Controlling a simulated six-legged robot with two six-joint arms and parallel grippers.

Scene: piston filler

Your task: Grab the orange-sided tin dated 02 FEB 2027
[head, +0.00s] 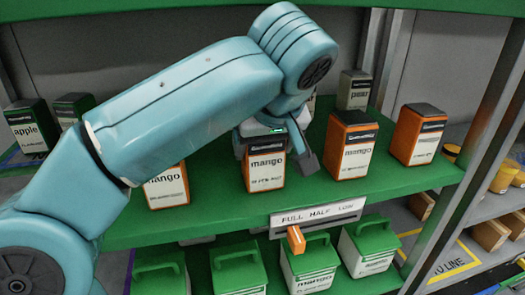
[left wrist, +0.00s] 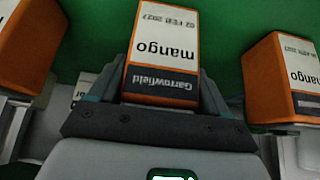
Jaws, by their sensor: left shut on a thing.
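An orange-sided tin (head: 265,172) with a white "mango" label stands upright at the middle of the green shelf (head: 230,212). In the left wrist view this tin (left wrist: 163,50) reads "Garrowfield", "mango" and "02 FEB 2027". My left gripper (head: 274,150) comes down over its top and is shut on it, with a finger on either side in the left wrist view (left wrist: 158,92). The tin's top is hidden by the gripper. I cannot tell whether its base is clear of the shelf. My right gripper is not in view.
Other orange-sided tins stand close by: one at left (head: 167,187), two at right (head: 350,146) (head: 418,135). Green apple tins (head: 32,126) stand far left, a pear tin (head: 354,90) behind. Green-lidded containers (head: 308,262) sit below, under a "FULL HALF LOW" plate (head: 318,217).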

